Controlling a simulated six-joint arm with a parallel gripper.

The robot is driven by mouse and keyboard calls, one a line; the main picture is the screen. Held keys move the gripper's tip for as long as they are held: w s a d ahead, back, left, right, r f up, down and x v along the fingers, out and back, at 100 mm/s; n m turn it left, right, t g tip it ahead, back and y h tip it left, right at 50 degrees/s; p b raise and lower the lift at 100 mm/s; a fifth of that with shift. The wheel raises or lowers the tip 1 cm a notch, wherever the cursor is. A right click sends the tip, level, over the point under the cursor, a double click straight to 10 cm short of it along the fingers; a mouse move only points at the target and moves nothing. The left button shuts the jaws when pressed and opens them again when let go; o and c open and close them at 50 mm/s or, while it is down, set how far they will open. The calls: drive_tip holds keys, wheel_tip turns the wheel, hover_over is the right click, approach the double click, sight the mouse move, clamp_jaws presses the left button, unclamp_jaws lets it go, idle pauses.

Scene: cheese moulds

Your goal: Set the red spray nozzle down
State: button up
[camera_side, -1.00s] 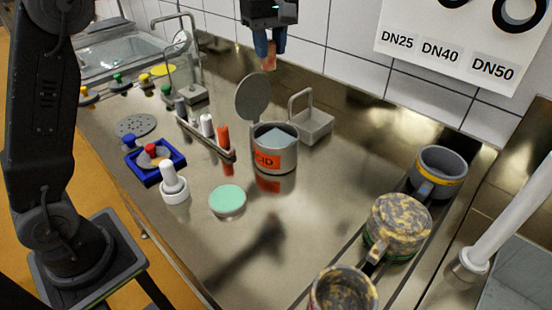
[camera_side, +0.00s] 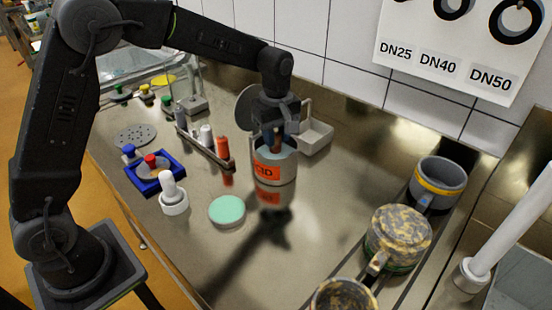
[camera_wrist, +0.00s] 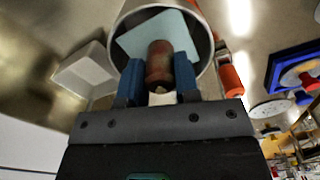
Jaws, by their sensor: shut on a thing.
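My gripper (camera_side: 276,132) is low over the open grey can (camera_side: 289,172), whose orange label is partly readable as "...ID". In the wrist view, my blue fingers (camera_wrist: 159,72) are shut on a short brick-red cylinder with a pale end, which I take as the red spray nozzle (camera_wrist: 159,60). It is in front of the can's mouth, with a pale blue square (camera_wrist: 136,40) inside the can behind it. In the side view, the nozzle (camera_side: 276,141) shows at the can's opening. I cannot tell whether it touches anything inside.
The can's raised lid (camera_side: 246,103) stands behind it. A rack (camera_side: 206,150) with grey, white and orange-red cylinders is left. A white handled tray (camera_side: 316,136) is close on the right.

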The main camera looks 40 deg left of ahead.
sight(276, 146)
drive_tip(key=shift+f, duration=2.95)
drive_tip(key=shift+f, duration=0.1)
drive_tip(key=o, duration=0.9)
